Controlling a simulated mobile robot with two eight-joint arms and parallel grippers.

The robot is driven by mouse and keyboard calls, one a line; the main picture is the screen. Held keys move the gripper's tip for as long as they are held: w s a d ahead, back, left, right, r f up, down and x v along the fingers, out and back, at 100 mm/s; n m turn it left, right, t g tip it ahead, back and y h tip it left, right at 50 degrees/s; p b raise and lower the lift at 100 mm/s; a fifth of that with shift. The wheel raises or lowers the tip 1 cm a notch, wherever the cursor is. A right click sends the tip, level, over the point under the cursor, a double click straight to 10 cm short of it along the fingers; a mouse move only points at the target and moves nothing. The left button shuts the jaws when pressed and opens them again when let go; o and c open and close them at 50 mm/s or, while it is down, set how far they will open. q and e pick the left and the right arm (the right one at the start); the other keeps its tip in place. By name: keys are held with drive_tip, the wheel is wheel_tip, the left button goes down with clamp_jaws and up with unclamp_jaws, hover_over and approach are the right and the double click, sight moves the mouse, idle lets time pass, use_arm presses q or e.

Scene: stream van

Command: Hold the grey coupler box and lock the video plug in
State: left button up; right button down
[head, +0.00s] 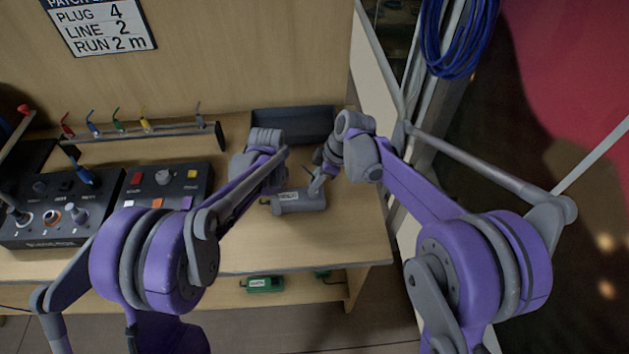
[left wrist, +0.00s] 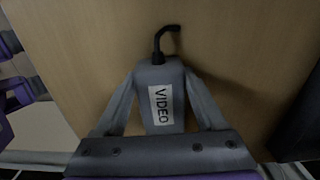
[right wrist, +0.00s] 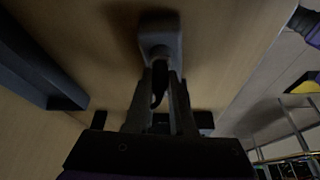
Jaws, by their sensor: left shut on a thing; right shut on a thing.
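The grey coupler box (head: 299,201) lies on the right part of the bench, with a white label. In the left wrist view the box (left wrist: 150,72) carries the word VIDEO, and a short black bent lead leaves its far end. My left gripper (left wrist: 160,88) is shut on the box, fingers along both sides. My right gripper (head: 317,184) is at the box's right end. The right wrist view shows it shut on a dark plug (right wrist: 158,88), in line with the box end (right wrist: 158,40). The contact is too dark to tell how far the plug is in.
A dark tray (head: 292,125) stands behind the box. A rack (head: 150,133) with several coloured leads and two control panels (head: 165,185) fill the left. A green box (head: 263,284) sits on the shelf below. A blue cable coil (head: 455,45) hangs right. Bare bench lies in front.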

drive_tip(key=n+g, duration=0.1)
drive_tip(key=n, duration=0.2)
drive_tip(key=shift+w, duration=0.1)
drive_tip(key=c, duration=0.7)
unclamp_jaws()
use_arm(q)
drive_tip(key=o, duration=1.6)
use_arm(e)
drive_tip(key=v, duration=1.2)
drive_tip(key=shift+w, duration=0.1)
use_arm(q)
drive_tip(key=shift+r, duration=0.1)
